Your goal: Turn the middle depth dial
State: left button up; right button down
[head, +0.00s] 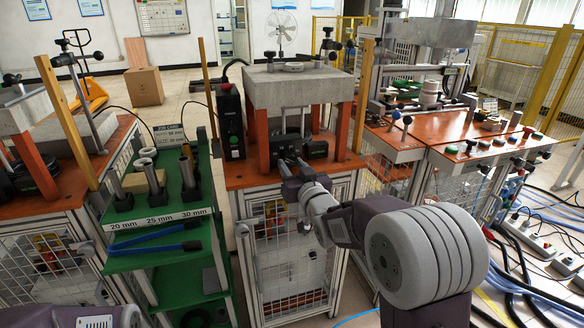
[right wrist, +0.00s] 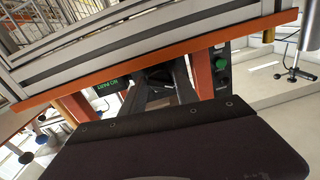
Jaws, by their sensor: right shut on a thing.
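The middle heater station has an orange table (head: 236,180) and a grey block (head: 298,88) on orange-red legs. Under the block sit dark units, one with a small green display (head: 317,147). My right gripper (head: 291,166) reaches in from the front between the legs, at the dark units. It is shut on a small dark part, which I take to be the middle depth dial. The dial itself is hidden behind the fingers. In the right wrist view the fingers (right wrist: 165,82) point at a dark unit, and the dial's angle cannot be read. My left gripper is out of view.
The orange-red legs stand close on both sides of my right gripper. A black control box (head: 231,122) stands left of the block. A green rack (head: 160,225) with metal cylinders is further left. Another orange table (head: 470,160) with buttons is on the right.

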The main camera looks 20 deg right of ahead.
jog(key=m, duration=0.3)
jog(key=shift+b, duration=0.3)
jog(key=shift+a+m+b, duration=0.1)
jog(key=shift+m+b, duration=0.2)
jog(key=shift+m, duration=1.7)
jog(key=c, duration=1)
grip_release()
jog(key=shift+o, duration=0.2)
jog(key=shift+f, duration=0.15)
